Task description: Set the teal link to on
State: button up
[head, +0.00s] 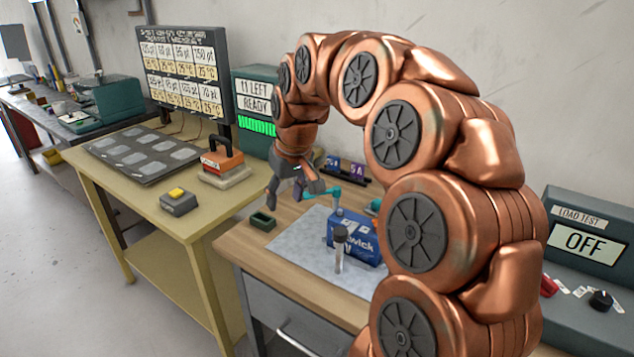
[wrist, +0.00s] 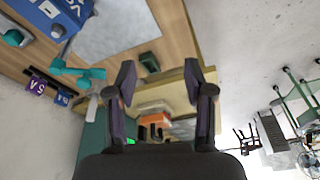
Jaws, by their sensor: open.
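The teal link (head: 332,191) is a small arm-like piece standing at the back of the wooden bench, behind the blue box. Its far end is close to my gripper in the head view. It also shows in the wrist view (wrist: 80,72), left of the fingers and apart from them. My gripper (head: 294,193) is above the back left of the wooden bench, left of the link. In the wrist view my gripper (wrist: 159,78) is open, with nothing between its fingers. I cannot read any on or off mark on the link.
A blue box (head: 356,237) and a dark-topped post (head: 340,248) stand on the grey mat (head: 285,243). A small green tray (head: 263,221) sits at the bench's left. A load test panel (head: 585,243) at right reads OFF.

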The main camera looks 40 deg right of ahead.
jog(key=w+d+m+t+h, duration=0.1)
jog(key=w+d, duration=0.2)
jog(key=d, duration=0.4)
jog(key=w+d+m+t, duration=0.1)
jog(key=w+d, duration=0.2)
jog(key=d, duration=0.5)
jog(key=shift+p+x, duration=0.6)
jog(key=shift+x, duration=2.85)
jog(key=shift+w+a, duration=0.15)
jog(key=shift+c, duration=0.3)
grip_shut()
